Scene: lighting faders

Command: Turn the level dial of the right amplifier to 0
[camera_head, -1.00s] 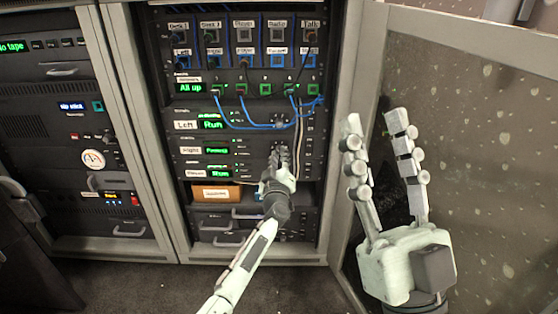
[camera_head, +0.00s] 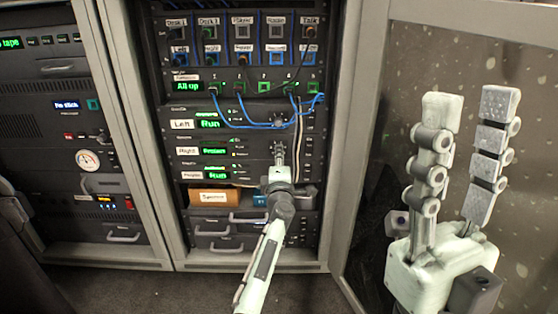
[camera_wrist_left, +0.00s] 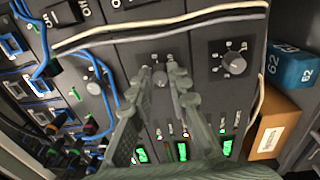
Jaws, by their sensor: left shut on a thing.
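The right amplifier (camera_head: 245,152) is the rack unit labelled "Right", with a green display that seems to read "Protect". My left gripper (camera_head: 278,148) reaches up to its right side and hides its level dial in the head view. In the left wrist view, that round dial (camera_wrist_left: 160,84) sits between the two fingertips of my left gripper (camera_wrist_left: 159,74), which is shut on it. The fingers hide most of its scale, so its setting is not clear. My right gripper (camera_head: 472,100) is raised at the right, open and empty.
The "Left" amplifier (camera_head: 240,122) is above and the "Program" unit (camera_head: 243,174) below, its dial (camera_wrist_left: 234,63) free. Blue cables (camera_head: 240,126) and pale cables (camera_wrist_left: 170,24) run close by. An orange-brown box (camera_head: 212,196) lies on a shelf. An open cabinet door (camera_head: 372,100) stands right.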

